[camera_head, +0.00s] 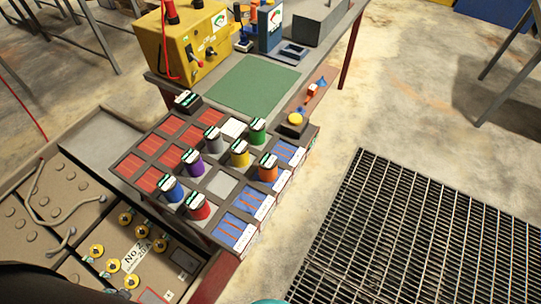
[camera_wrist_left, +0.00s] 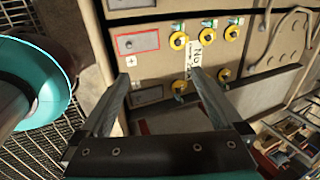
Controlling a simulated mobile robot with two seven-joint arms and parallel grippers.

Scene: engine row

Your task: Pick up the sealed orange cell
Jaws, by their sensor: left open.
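The orange cell (camera_head: 267,172) stands upright in the dark gridded rack (camera_head: 219,208) on the bench in the head view, near the rack's right side. It has a pale top with a dark-green label; I cannot read whether it is sealed. Yellow (camera_head: 240,156) and green (camera_head: 257,134) cells stand close behind it. My left gripper (camera_wrist_left: 160,75) is open and empty in the wrist view, facing a panel, away from the cell. The rack's corner shows at the lower right there, too small to pick out the orange cell. My right gripper is not in view.
Purple (camera_head: 193,163), grey (camera_head: 213,142), blue (camera_head: 172,189) and red (camera_head: 197,206) cells share the rack. A panel with yellow round terminals (camera_head: 113,265) lies left of it. A yellow machine (camera_head: 188,45) and green mat (camera_head: 250,85) are behind. Floor grating (camera_head: 420,230) lies right.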

